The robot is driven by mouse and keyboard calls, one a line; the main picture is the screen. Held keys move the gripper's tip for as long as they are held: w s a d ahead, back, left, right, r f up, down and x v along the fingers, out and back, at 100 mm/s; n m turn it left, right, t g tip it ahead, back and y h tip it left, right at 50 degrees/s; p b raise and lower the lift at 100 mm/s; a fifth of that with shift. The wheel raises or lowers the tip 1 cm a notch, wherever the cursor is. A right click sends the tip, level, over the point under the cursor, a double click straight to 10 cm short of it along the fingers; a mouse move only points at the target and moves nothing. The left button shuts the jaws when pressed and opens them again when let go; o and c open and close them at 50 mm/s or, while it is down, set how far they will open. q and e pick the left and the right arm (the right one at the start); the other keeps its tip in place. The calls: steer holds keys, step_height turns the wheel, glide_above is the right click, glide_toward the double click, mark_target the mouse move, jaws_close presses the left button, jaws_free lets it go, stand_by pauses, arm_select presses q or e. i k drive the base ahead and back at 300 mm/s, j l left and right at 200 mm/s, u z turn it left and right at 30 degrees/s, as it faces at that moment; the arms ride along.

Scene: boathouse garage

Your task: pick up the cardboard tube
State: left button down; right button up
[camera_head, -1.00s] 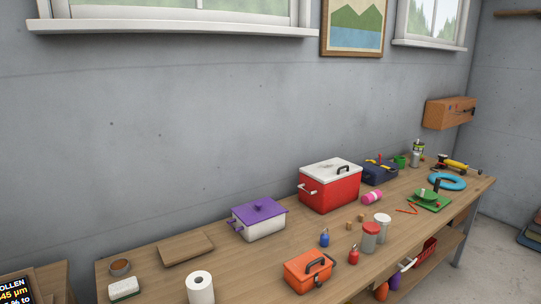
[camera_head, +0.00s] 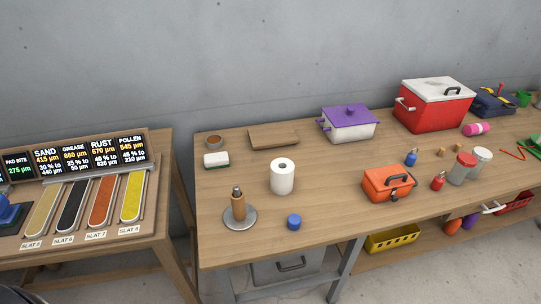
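A brown tube, which looks like the cardboard tube (camera_head: 239,210), stands upright around the post of a round grey metal stand (camera_head: 246,224) near the front left of the workbench (camera_head: 330,205). A dark knob shows above its top. A white paper roll (camera_head: 282,178) stands to its right and behind, apart from it. A blue cap-like piece (camera_head: 294,222) lies on the bench to the right of the stand. Neither of my grippers is in view.
An orange toolbox (camera_head: 388,184), purple-lidded box (camera_head: 350,122) and red cooler (camera_head: 435,105) stand further right. A sponge (camera_head: 216,159), bowl (camera_head: 214,142) and board (camera_head: 273,136) lie behind the stand. A separate table with colored slats (camera_head: 100,205) is at left, across a gap.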

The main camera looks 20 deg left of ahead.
mark_target(238, 204)
steer(key=k+j, duration=0.15)
steer(key=j, duration=0.5)
steer(key=k+j, duration=0.1)
steer(key=j, duration=0.5)
steer(key=k+j+u, duration=0.1)
steer(key=j, duration=0.55)
steer(key=k+j, duration=0.15)
steer(key=j, duration=0.5)
steer(key=k+j, duration=0.1)
steer(key=j, duration=0.55)
steer(key=k+j+u, duration=0.1)
steer(key=j, duration=0.5)
